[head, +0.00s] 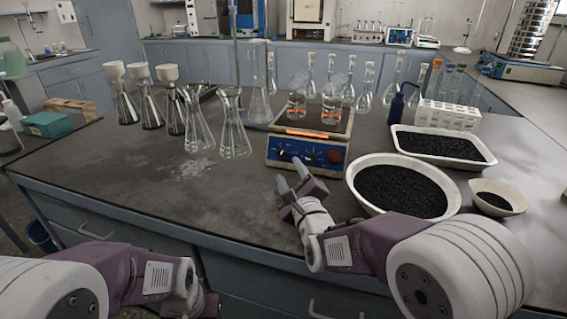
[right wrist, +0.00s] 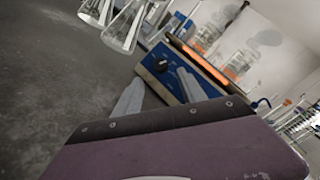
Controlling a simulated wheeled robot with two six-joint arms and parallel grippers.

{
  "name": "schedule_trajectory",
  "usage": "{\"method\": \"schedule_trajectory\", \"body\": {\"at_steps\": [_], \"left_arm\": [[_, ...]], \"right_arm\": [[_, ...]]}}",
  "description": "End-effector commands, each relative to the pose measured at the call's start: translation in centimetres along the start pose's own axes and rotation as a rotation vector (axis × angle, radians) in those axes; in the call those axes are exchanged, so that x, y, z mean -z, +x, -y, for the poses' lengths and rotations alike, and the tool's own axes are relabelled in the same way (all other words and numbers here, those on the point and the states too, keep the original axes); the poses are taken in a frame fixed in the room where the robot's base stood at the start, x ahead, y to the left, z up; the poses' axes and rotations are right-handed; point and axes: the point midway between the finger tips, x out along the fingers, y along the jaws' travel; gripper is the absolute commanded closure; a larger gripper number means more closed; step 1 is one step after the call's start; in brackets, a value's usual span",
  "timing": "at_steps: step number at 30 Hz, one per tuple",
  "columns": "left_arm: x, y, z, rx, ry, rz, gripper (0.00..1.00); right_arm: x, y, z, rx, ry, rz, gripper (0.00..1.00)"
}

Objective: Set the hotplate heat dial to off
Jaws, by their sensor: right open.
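The hotplate (head: 273,143) stands on the bench with a blue front panel, and its top carries two glass beakers (head: 331,110) beside glowing orange patches. A red dial (head: 334,156) shows at the panel's right end. In the right wrist view the hotplate (right wrist: 177,76) appears tilted, with a dark knob (right wrist: 160,65) on its panel; I cannot tell which dial sets heat. My right gripper (head: 291,175) is open and empty, its fingers pointing at the panel from the front. In the right wrist view its fingers (right wrist: 160,88) lie near the knob; contact is unclear. My left gripper (head: 206,303) is barely visible at the bottom edge.
A white bowl of black granules (head: 400,188) sits right of my right gripper, with a white tray (head: 440,146) behind and a small dish (head: 497,197) beside it. Glass flasks (head: 234,135) stand left of the hotplate. The front left bench top is mostly clear.

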Motion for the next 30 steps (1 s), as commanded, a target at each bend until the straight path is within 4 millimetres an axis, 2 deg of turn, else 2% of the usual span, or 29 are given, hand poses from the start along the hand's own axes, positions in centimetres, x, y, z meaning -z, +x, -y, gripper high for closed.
{"method": "schedule_trajectory", "body": {"at_steps": [6,10,15,21,22,24,27,30], "left_arm": [[-0.1,0.6,0.0,0.0,0.0,0.0,1.0],[-0.1,0.8,0.0,0.0,0.0,0.0,1.0],[-0.1,0.9,0.0,0.0,0.0,0.0,1.0],[-0.1,0.8,0.0,0.0,0.0,0.0,1.0],[-0.1,0.8,0.0,0.0,0.0,0.0,1.0],[-0.1,0.8,0.0,0.0,0.0,0.0,1.0],[-0.1,0.8,0.0,0.0,0.0,0.0,1.0],[-0.1,0.8,0.0,0.0,0.0,0.0,1.0]], "right_arm": [[0.2,4.7,-0.1,0.001,0.0,-0.001,0.52],[0.1,6.7,-0.1,0.001,-0.001,0.0,0.52],[0.1,7.9,0.0,0.0,-0.001,0.0,0.52],[0.1,7.9,0.0,0.0,-0.001,0.0,0.52],[0.1,7.9,0.0,0.0,-0.001,0.0,0.57],[0.1,7.9,0.0,0.0,-0.001,0.0,0.77],[0.1,7.9,0.0,0.0,-0.001,0.0,1.0],[0.1,7.9,0.0,-0.001,-0.001,0.0,1.0]]}}
